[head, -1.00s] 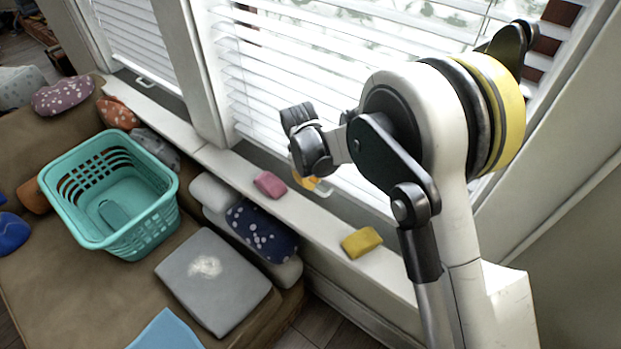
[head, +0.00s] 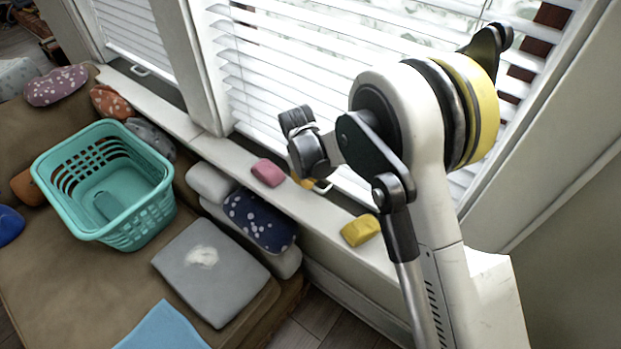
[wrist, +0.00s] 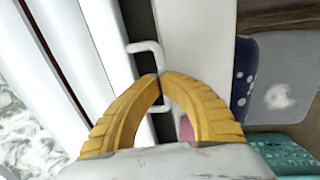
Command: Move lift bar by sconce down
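The lift bar is a small white U-shaped handle (wrist: 146,46) at the bottom of the window blind. In the wrist view its upper end shows above my fingertips and its lower end below them. My gripper (wrist: 161,79) has two ridged yellow fingers whose tips come together at the bar's middle, and it looks shut on it. In the head view, the yellow fingers show only partly behind my dark wrist, and the bar (head: 323,187) shows just beside them. The blind (head: 290,80) hangs lowered with slats apart. No sconce is in view.
Below the window is a white sill with a pink block (head: 268,172) and a yellow block (head: 360,230). A teal basket (head: 150,215), a grey cushion (head: 210,272) and several pillows lie on the brown seat. Another blind handle (head: 140,70) is at the left window.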

